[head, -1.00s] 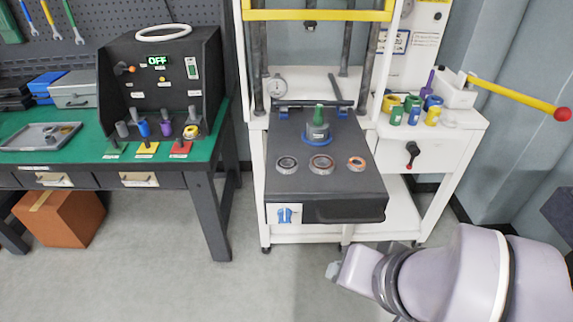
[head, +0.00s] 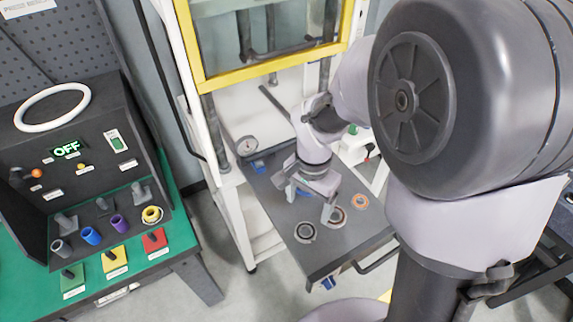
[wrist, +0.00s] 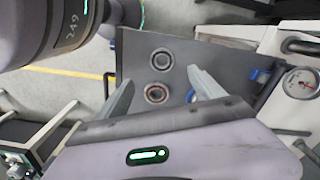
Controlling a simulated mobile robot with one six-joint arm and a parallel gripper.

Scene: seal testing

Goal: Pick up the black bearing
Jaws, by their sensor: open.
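The black bearing (head: 305,231) is a dark ring lying flat on the dark grey plate (head: 325,262), nearest the plate's left front in the head view. In the wrist view the black bearing (wrist: 161,60) shows ahead, close to the line between the fingertips. My gripper (head: 310,203) is open and empty above the plate, fingers pointing down. In the wrist view its fingers (wrist: 160,76) are spread, with the bearings seen between them. The gap in height to the plate is hard to judge.
A reddish-brown bearing (head: 335,214) lies beside the black one and also shows in the wrist view (wrist: 156,94). An orange bearing (head: 360,202) is farther right. The yellow-framed press guard (head: 270,68) stands behind. A dial gauge (head: 247,146) sits at the plate's back left.

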